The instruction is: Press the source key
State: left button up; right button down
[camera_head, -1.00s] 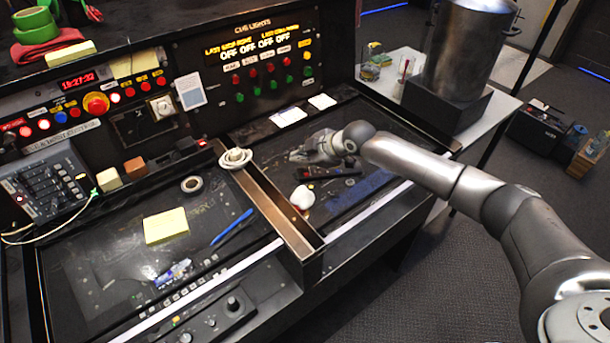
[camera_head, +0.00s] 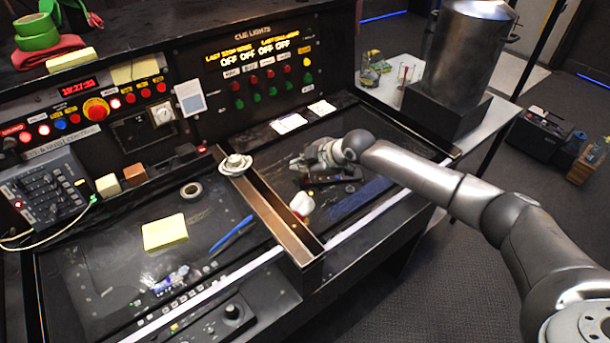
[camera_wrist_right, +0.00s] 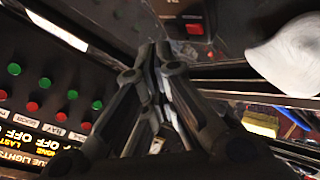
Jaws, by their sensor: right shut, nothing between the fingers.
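A dark remote-like handset (camera_head: 338,177) lies on the right panel of the desk in the head view, partly covered by my right gripper. A dark piece with a red button (camera_wrist_right: 193,29) and pale labels shows at the top of the right wrist view, just past the fingertips; it may be the same handset. No source key can be read in either view. My right gripper (camera_head: 302,165) is over the handset's far left side. In the right wrist view its fingers (camera_wrist_right: 154,48) are together and empty. Whether they touch the handset cannot be told. My left gripper is not in view.
A white rounded object (camera_head: 301,203) lies near the handset, by the raised brown divider (camera_head: 270,205). The upright cue lights panel (camera_head: 262,65) stands behind. White cards (camera_head: 288,123) lie at the panel's back. A metal pot (camera_head: 467,55) stands at the right.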

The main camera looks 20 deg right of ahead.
jog(key=shift+f, duration=0.1)
dwell(0.4)
jog(key=shift+f, duration=0.35)
jog(key=shift+f+b, duration=0.3)
jog(key=shift+b, duration=0.1)
dwell(0.3)
jog(key=shift+r, duration=0.1)
jog(key=shift+r+p, duration=0.65)
notch_tip(320, 180, up, 5)
jog(key=p, duration=0.4)
dwell(0.5)
